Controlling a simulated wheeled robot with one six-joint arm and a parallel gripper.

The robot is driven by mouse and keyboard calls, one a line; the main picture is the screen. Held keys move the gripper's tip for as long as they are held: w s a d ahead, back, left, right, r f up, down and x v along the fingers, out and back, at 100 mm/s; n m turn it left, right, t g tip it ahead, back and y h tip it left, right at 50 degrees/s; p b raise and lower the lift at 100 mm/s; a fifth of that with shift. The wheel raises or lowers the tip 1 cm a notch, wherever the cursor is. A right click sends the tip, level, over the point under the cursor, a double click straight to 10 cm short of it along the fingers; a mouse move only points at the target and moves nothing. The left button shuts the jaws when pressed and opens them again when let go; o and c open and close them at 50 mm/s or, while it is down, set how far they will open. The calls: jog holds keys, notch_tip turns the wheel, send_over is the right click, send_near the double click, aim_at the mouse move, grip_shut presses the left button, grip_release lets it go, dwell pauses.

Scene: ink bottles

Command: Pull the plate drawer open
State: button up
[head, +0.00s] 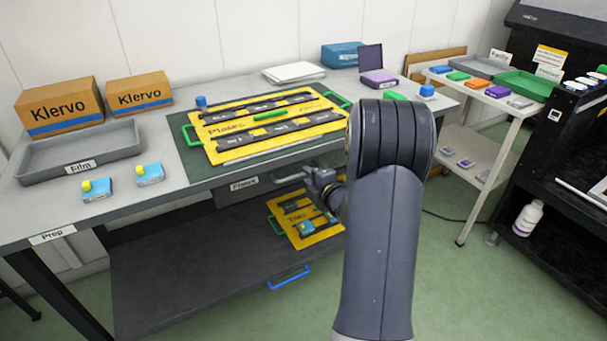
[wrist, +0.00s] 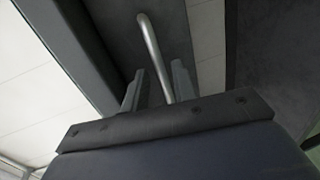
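The plate drawer (head: 244,184) is a grey front with a "Plates" label under the bench top, and it looks shut. Its metal bar handle (head: 288,179) sticks out near my gripper (head: 312,176). In the wrist view the bar handle (wrist: 151,42) runs down between the two fingertips of my gripper (wrist: 160,88). The fingers stand apart, with a gap at the bar's left; on its right the bar is close to the finger, and I cannot tell if they touch. My arm hides the drawer's right part in the head view.
A dark lower shelf (head: 180,280) holds another yellow frame (head: 315,238). A white cart (head: 485,130) stands at the right.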

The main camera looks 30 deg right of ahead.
jog(key=shift+x, duration=1.75)
grip_shut()
